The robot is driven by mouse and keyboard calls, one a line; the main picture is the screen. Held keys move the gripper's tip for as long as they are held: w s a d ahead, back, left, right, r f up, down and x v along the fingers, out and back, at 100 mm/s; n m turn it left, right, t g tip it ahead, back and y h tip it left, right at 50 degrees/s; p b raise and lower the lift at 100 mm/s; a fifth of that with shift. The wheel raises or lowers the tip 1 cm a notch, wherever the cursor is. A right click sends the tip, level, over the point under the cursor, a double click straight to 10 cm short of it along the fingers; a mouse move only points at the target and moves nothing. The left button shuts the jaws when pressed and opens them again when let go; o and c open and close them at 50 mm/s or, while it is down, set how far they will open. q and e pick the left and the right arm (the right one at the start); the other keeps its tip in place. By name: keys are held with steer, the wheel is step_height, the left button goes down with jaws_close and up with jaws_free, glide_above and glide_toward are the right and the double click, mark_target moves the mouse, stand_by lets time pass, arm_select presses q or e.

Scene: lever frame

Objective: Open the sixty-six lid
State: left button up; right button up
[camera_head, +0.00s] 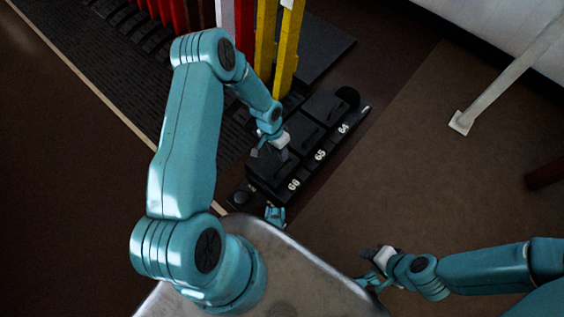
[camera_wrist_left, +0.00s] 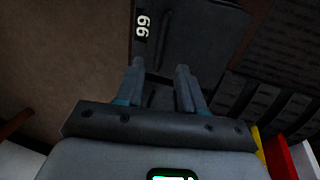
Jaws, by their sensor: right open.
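The sixty-six lid (camera_head: 268,177) is a dark lid at the near left end of a black row of lids, marked with a white 66. It looks closed. In the left wrist view the sixty-six lid (camera_wrist_left: 190,35) lies ahead of the fingers, its number at the upper left. My left gripper (camera_head: 269,153) is over this lid, its two fingers apart. In the wrist view the left gripper (camera_wrist_left: 160,75) straddles a dark ridge; contact cannot be told. My right gripper (camera_head: 372,268) is open and empty at the lower right, away from the lids.
Lids marked 65 (camera_head: 297,140) and 64 (camera_head: 326,107) continue the row to the upper right. Yellow levers (camera_head: 287,50) and red levers (camera_head: 244,30) stand behind it. A pale slanted post (camera_head: 500,80) stands at right. Brown floor (camera_head: 430,150) right of the row is clear.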

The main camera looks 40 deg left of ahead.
arm_select(q)
steer(key=f+b, duration=0.1)
steer(key=f, duration=0.2)
steer(key=d+f, duration=0.1)
steer(key=f, duration=0.2)
steer(key=shift+d+f+b, duration=0.1)
steer(key=shift+d+b, duration=0.05)
steer(key=shift+b, duration=0.2)
jaws_close()
